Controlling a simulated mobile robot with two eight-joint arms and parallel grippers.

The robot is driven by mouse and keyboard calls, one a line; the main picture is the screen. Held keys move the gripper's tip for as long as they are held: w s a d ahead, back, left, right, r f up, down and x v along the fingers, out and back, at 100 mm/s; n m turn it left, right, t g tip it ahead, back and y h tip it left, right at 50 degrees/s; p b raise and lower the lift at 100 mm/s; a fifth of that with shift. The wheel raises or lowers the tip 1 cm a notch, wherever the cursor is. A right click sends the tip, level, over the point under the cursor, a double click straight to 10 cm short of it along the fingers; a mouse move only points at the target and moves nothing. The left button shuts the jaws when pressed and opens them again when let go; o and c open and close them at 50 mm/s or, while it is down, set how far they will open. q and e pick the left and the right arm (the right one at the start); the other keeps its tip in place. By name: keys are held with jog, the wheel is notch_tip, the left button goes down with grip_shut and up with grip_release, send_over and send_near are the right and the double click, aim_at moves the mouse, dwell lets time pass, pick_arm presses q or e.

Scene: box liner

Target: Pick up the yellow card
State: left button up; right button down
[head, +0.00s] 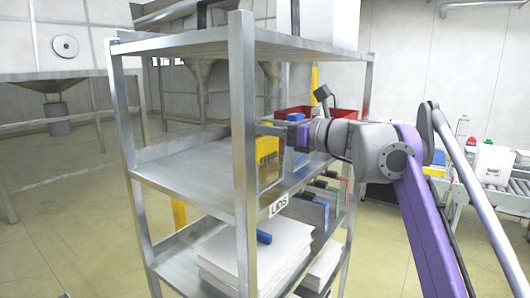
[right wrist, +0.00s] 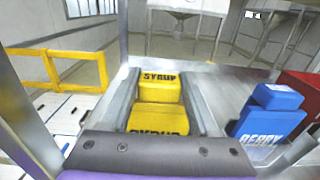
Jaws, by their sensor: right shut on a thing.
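The yellow card (head: 268,158) stands on the middle shelf (head: 190,170) of the metal rack in the head view, partly behind a rack post. In the right wrist view the yellow card (right wrist: 158,118) shows the word SYRUP on its upper and lower parts. My right gripper (head: 287,140) reaches in from the right at this shelf. In the wrist view its two fingers (right wrist: 163,98) lie on either side of the yellow card, shut on it. I cannot tell whether the card touches the shelf. My left gripper is in neither view.
The rack's top shelf (head: 200,45) and posts surround the arm closely. White stacks (head: 255,255) and coloured dividers fill the lower shelf. The middle shelf's left part is clear.

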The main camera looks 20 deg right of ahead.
jog(key=shift+r, duration=0.1)
notch_tip(320, 180, up, 7)
jog(key=shift+r+p, duration=0.1)
jog(key=shift+p, duration=1.1)
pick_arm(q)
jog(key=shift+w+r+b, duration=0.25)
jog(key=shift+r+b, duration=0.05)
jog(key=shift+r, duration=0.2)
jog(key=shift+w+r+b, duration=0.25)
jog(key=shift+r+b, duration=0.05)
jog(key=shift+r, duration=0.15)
pick_arm(e)
jog(key=v, duration=1.8)
